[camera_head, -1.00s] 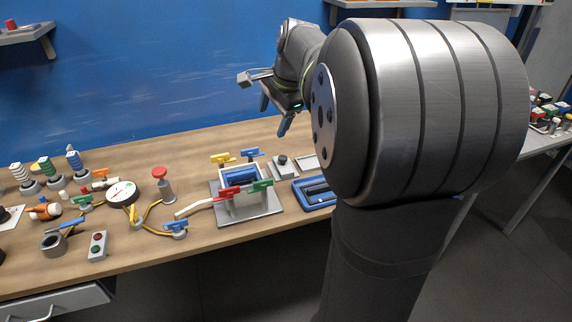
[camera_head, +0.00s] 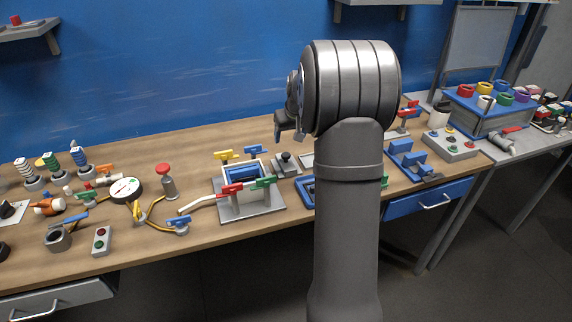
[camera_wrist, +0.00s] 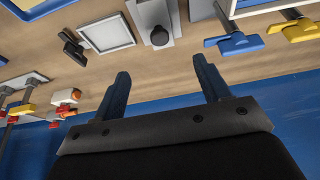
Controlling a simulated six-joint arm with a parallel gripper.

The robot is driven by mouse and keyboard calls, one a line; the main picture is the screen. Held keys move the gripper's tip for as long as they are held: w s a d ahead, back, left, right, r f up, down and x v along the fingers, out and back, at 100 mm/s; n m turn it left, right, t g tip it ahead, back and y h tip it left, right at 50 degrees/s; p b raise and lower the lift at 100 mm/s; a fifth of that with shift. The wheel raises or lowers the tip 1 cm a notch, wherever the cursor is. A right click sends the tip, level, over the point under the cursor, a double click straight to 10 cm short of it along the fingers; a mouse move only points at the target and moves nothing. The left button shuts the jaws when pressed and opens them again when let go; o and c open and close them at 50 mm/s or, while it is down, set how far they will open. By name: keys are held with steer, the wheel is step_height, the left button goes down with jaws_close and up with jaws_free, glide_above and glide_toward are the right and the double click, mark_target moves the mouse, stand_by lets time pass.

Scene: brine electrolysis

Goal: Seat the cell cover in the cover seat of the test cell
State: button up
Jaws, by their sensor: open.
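The cell cover (camera_head: 286,164) looks like a grey plate with a dark knob, lying flat on the bench right of the test cell. It also shows in the wrist view (camera_wrist: 157,14), top centre, with its black knob toward me. In the head view my gripper (camera_head: 284,129) is partly hidden by my arm.
Blue and yellow taps (camera_wrist: 235,42) lie close to the right finger in the wrist view. A white-framed square (camera_wrist: 106,33) lies beside the cover. A blue tray (camera_head: 307,194) is partly behind my arm. The blue wall (camera_head: 150,70) rises behind the bench.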

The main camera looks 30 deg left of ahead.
mark_target(286, 154)
steer(key=x, duration=1.4)
steer(key=shift+f, duration=0.3)
steer(key=c, duration=1.1)
steer(key=shift+c, duration=0.2)
steer(key=shift+r, duration=0.15)
